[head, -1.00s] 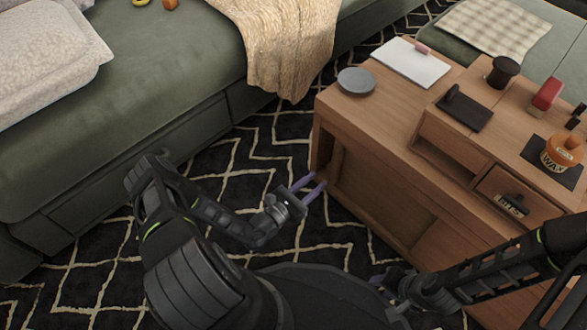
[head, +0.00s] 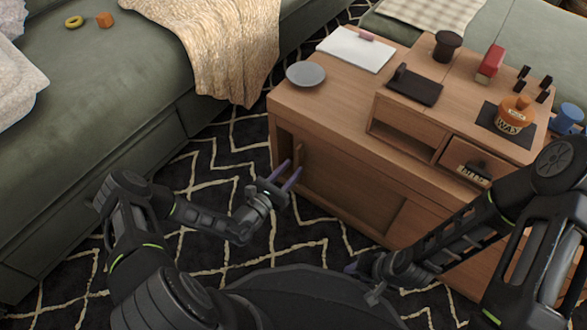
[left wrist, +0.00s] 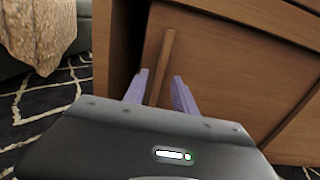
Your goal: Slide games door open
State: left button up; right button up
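The wooden cabinet (head: 375,120) has a sliding door panel (head: 345,190) low on its front, with a vertical wooden handle bar (head: 298,157) near its left side. A dark gap shows left of the door. My left gripper (head: 291,172) is open, its two purple fingers pointing at the handle. In the left wrist view the handle bar (left wrist: 162,62) appears between the spread fingers (left wrist: 160,80); contact cannot be told. My right gripper (head: 353,268) is low in front of the cabinet's right part, mostly hidden by its arm; its opening cannot be told.
A green sofa (head: 90,130) with a beige throw (head: 215,40) stands left. Patterned rug (head: 225,150) lies between.

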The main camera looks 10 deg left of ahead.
pick_arm(q)
jog(key=shift+x, duration=0.95)
jog(key=shift+c, duration=0.4)
grip_shut()
dwell(0.3)
